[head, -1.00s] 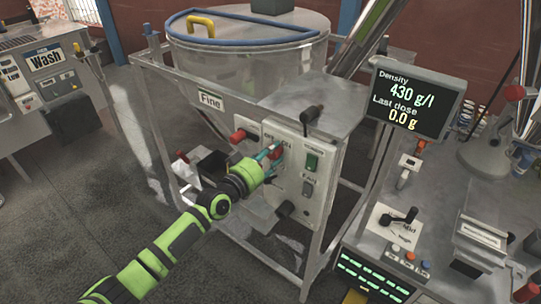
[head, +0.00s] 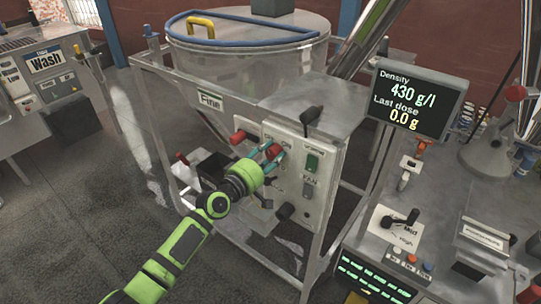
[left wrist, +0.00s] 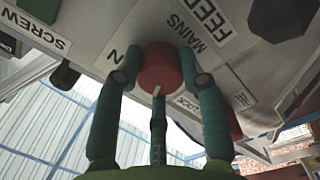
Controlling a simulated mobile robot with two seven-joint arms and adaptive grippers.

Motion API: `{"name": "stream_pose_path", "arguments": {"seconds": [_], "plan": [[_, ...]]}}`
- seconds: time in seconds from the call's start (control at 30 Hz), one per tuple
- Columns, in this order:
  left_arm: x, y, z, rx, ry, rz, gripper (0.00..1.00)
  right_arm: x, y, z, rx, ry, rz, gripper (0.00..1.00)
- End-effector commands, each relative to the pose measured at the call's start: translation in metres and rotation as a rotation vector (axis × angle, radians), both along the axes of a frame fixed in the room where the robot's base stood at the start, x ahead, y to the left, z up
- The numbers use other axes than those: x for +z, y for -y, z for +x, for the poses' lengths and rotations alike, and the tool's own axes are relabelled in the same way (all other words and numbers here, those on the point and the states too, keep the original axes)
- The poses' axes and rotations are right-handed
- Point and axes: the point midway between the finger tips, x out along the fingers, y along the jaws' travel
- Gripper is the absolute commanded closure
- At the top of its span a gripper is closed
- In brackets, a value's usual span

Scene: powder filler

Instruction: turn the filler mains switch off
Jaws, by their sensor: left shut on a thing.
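The mains switch is a red knob on the pale front panel (head: 318,192) of the filler, below an OFF/ON label in the head view (head: 274,151). A pale mark shows on the knob's lower edge. My left gripper (head: 272,157) is shut on this knob, one finger on each side. The exact switch position cannot be told. My right gripper is not in view.
Another red knob (head: 238,137) is to the left on the panel. A display (head: 416,100) and a lever panel stand further right. Open floor is at left.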

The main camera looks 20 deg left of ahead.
Motion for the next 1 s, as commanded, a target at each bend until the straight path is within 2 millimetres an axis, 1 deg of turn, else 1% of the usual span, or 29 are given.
{"name": "stream_pose_path", "arguments": {"seconds": [0.2, 0.4, 0.6, 1.0], "plan": [[0.0000, 0.0000, 0.0000, 0.000, -0.059, -0.159, 0.93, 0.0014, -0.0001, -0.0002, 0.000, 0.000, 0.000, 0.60], [-0.0002, 0.0002, -0.0001, 0.000, -0.096, -0.262, 0.93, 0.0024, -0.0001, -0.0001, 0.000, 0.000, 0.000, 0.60], [-0.0006, 0.0001, -0.0001, 0.000, -0.117, -0.318, 0.93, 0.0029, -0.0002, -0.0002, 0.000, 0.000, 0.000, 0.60], [-0.0008, 0.0005, -0.0003, 0.000, -0.126, -0.340, 0.93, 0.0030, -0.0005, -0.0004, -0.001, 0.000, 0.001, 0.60]]}}
